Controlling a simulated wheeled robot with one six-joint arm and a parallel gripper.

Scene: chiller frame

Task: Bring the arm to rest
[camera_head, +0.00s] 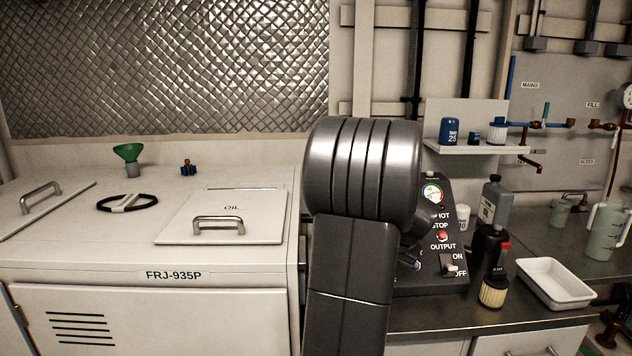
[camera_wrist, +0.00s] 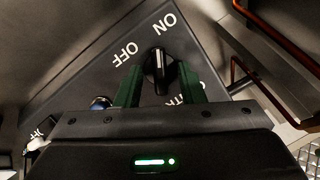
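In the wrist view my gripper (camera_wrist: 160,84) is open, its two green fingers apart. A black rotary knob (camera_wrist: 160,72) sits between the fingers, with a gap visible on each side. The knob's white mark points up in the picture, roughly toward the ON label. The knob is on a dark control panel (camera_wrist: 92,82). In the head view my arm stands upright in the middle and covers the left of this control panel (camera_head: 430,282). The gripper and the knob are hidden there.
On the right counter, a dark bottle (camera_head: 487,247), a yellow-banded filter (camera_head: 493,290) and a white tray (camera_head: 555,283) stand near the panel. A shelf (camera_head: 478,150) holds small items above.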

